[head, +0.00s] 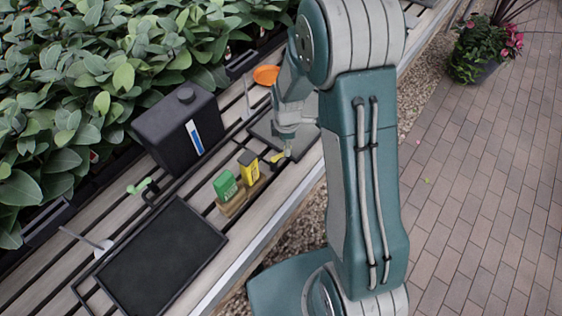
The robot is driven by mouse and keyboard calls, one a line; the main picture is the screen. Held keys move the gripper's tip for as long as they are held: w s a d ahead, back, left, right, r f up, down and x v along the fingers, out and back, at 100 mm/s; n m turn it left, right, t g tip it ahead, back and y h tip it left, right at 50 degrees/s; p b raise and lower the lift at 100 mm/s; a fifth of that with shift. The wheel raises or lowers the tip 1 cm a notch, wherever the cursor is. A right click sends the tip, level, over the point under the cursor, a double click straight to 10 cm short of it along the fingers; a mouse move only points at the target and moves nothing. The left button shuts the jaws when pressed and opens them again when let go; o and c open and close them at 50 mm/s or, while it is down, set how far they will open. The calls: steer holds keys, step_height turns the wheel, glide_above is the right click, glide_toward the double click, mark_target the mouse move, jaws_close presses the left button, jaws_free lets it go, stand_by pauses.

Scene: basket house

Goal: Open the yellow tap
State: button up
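The yellow tap (276,158) shows as a small yellow handle on the wooden slatted bench, just right of the yellow box. My gripper (287,149) points down right beside the tap's handle. Its fingertips are close to the handle or touching it; I cannot tell which. Part of the tap is hidden by the gripper. The fingers are small and partly turned away, so whether they are open or shut does not show.
A green box (225,186) and yellow box (249,168) stand on a small wooden holder left of my gripper. A black canister (180,128), green tap (140,186), black tray (160,258) and orange bowl (266,75) are also on the bench. Leafy bushes line its far side.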

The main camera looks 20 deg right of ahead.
steer(key=shift+w+d, duration=0.15)
steer(key=shift+w, duration=0.55)
steer(key=shift+s, duration=0.35)
step_height(320, 180, up, 7)
